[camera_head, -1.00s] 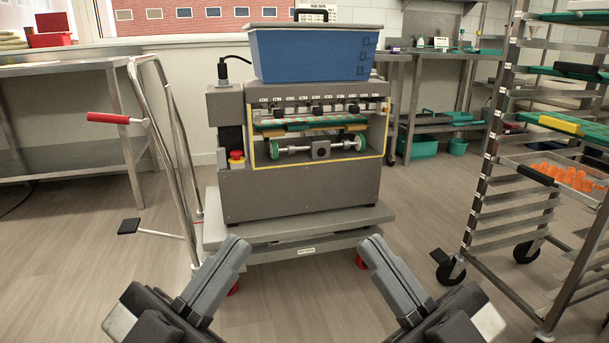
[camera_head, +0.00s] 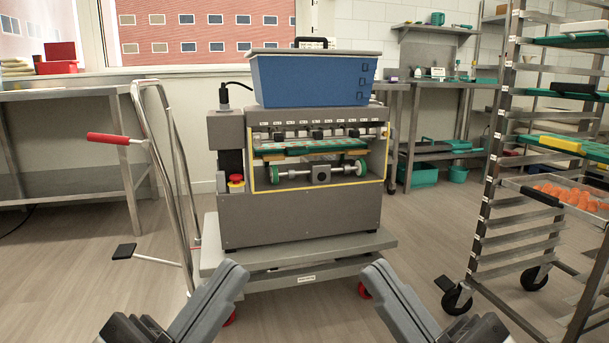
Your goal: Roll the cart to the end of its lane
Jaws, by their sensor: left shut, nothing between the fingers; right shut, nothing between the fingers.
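The cart (camera_head: 300,251) is a low grey platform with red wheels and a tall metal push handle (camera_head: 172,160) at its left. It carries the grey depositor machine (camera_head: 300,220), which has a blue hopper (camera_head: 312,82) on top. A red-gripped lever (camera_head: 108,138) and a black foot pedal (camera_head: 124,251) stick out at the handle side. My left gripper (camera_head: 236,275) and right gripper (camera_head: 372,275) are both shut and empty, low in front of the cart's near edge. In this view they overlap the platform's front; I cannot tell whether they touch it.
A rolling rack (camera_head: 480,235) with trays and orange pieces stands close at the right. A steel table (camera_head: 75,92) is at the left, and shelves with teal bins (camera_head: 424,176) are behind. Open floor lies left and right of the cart.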

